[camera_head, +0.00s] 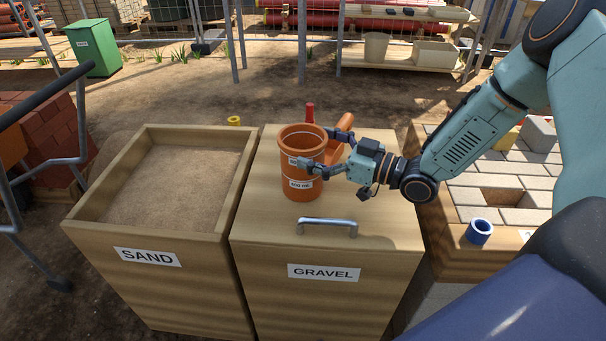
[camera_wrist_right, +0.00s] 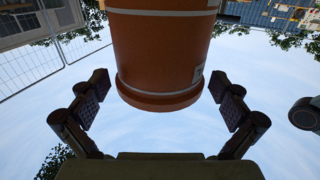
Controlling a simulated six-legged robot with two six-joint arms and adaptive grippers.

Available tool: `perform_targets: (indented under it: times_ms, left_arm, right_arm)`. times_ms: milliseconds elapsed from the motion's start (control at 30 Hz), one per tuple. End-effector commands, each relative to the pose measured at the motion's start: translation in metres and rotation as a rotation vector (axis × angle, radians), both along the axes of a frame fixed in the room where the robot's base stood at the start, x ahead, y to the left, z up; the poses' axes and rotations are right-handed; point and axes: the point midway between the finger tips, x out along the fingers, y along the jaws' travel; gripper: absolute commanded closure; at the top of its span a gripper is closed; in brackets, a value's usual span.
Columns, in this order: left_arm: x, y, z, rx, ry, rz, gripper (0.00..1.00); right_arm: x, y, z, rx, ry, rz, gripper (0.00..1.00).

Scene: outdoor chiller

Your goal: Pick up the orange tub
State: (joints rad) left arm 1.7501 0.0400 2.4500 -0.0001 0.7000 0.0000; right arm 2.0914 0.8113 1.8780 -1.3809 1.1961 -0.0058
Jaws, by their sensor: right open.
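The orange tub (camera_head: 301,178) stands upright on the closed wooden lid of the gravel box (camera_head: 270,228). It has pale bands and white labels. My right gripper (camera_head: 324,152) reaches in from the right, with its fingers open at the tub's right side, near its upper half. In the right wrist view the tub (camera_wrist_right: 165,50) hangs into the picture from the top, between the two spread finger pads (camera_wrist_right: 163,100). A gap shows on each side of it. My left gripper is not in view.
The open sand box (camera_head: 150,235) stands left of the gravel box. A metal handle (camera_head: 327,222) is on the lid's front. A red object (camera_head: 310,112) and another orange object (camera_head: 343,128) stand behind the tub.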

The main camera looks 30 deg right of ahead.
Motion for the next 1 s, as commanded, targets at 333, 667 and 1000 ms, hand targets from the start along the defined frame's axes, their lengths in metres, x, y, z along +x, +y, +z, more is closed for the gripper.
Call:
perform_targets:
  times_ms: [333, 667, 1000]
  left_arm:
    - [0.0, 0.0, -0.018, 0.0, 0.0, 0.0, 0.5]
    - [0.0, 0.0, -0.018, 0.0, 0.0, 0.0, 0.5]
    - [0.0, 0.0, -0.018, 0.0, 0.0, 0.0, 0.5]
  right_arm:
    - [0.024, 0.017, -0.001, -0.001, -0.001, 0.001, 0.0]
    - [0.024, 0.017, 0.0, 0.0, 0.0, -0.001, 0.1]
    - [0.024, 0.017, -0.001, 0.001, 0.001, -0.001, 0.39]
